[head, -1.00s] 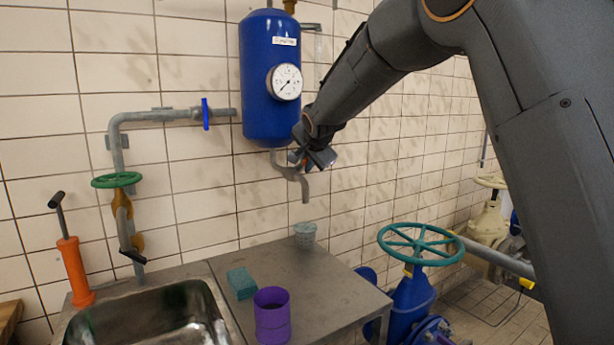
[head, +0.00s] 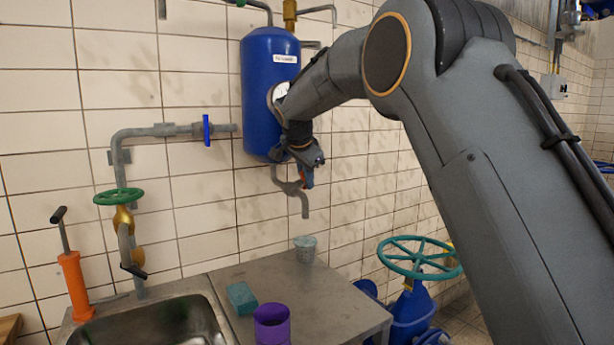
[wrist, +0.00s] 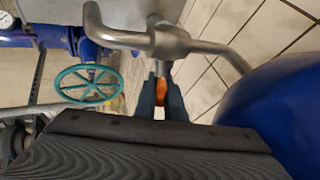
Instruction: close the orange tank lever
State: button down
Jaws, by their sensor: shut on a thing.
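The orange tank lever (wrist: 160,85) is on the grey outlet pipe (head: 303,201) under the blue tank (head: 262,95). In the wrist view my gripper (wrist: 161,92) has its two dark fingers on either side of the lever and is shut on it. In the head view my gripper (head: 306,172) is just below the tank, at the pipe's valve, and a bit of orange shows there. My forearm hides part of the tank and most of its gauge. The fingers hide most of the lever, so its exact angle is hard to tell.
A sink (head: 155,325) is at left. A teal handwheel (head: 419,257) stands to the right of the counter.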

dwell(0.4)
jog(key=c, duration=1.8)
grip_release()
jog(key=shift+c, duration=0.2)
jog(key=shift+f+b, duration=0.1)
jog(key=shift+b, duration=0.3)
